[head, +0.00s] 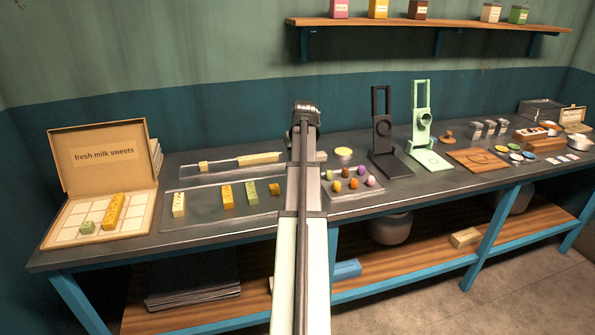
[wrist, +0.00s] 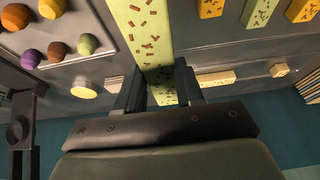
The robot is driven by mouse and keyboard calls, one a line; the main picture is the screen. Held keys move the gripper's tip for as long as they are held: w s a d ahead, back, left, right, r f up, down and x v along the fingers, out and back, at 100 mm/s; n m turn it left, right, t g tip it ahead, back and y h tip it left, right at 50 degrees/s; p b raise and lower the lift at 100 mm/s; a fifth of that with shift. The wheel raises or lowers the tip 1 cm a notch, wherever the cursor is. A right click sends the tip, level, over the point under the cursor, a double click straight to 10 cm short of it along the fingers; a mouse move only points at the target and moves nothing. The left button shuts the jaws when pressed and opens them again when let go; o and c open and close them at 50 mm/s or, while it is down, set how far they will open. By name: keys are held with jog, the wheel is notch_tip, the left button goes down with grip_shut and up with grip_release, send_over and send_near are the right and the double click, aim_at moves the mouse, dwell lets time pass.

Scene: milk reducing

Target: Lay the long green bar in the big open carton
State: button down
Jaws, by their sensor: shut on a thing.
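The long green bar (wrist: 145,35) is pale green with brown flecks. In the wrist view it runs from between the fingers of my gripper (wrist: 160,88) out past the top edge. My gripper is shut on it near one end. In the head view my own arm hides the gripper and the bar. The big open carton (head: 53,236) stands at the left end of the bench, its lid raised and reading "fresh milk sweets". Its divided base holds a short green piece (head: 87,227) and a longer orange bar (head: 114,211).
A front tray (head: 205,222) holds several shorter bars, between the carton and my arm. A tray of coloured balls (head: 352,190) lies right of my arm. Black (head: 383,130) and mint (head: 420,125) upright stands rise farther right. A wall shelf (head: 450,25) hangs above.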

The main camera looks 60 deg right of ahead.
notch_tip(320, 180, up, 7)
jog(key=shift+r, duration=0.15)
jog(key=shift+w+a, duration=0.25)
jog(key=shift+w, duration=0.15)
jog(key=w+a+f+n+t+y, duration=0.1)
jog(key=w+a+f+n, duration=0.3)
jog(key=w+a, duration=1.55)
jog(key=w+a+f+n+y, duration=0.2)
jog(key=w+a+f+n, duration=0.15)
jog(key=w+a, duration=1.65)
jog(key=shift+w+d+f+m+g+h, duration=0.15)
jog(key=shift+w+f+m+h, duration=0.25)
jog(key=shift+f+m, duration=1.1)
jog(key=shift+w+d+f+m+g+h, duration=0.1)
jog(key=shift+w+f+m+g+h, duration=0.15)
jog(key=shift+f+m+h, duration=1.1)
jog(key=shift+w+d+f+m+g+y, duration=0.1)
jog(key=shift+w+f+m+y, duration=0.2)
jog(key=shift+f+m, duration=1.3)
jog(key=shift+f+n, duration=0.7)
jog(key=shift+f, duration=0.05)
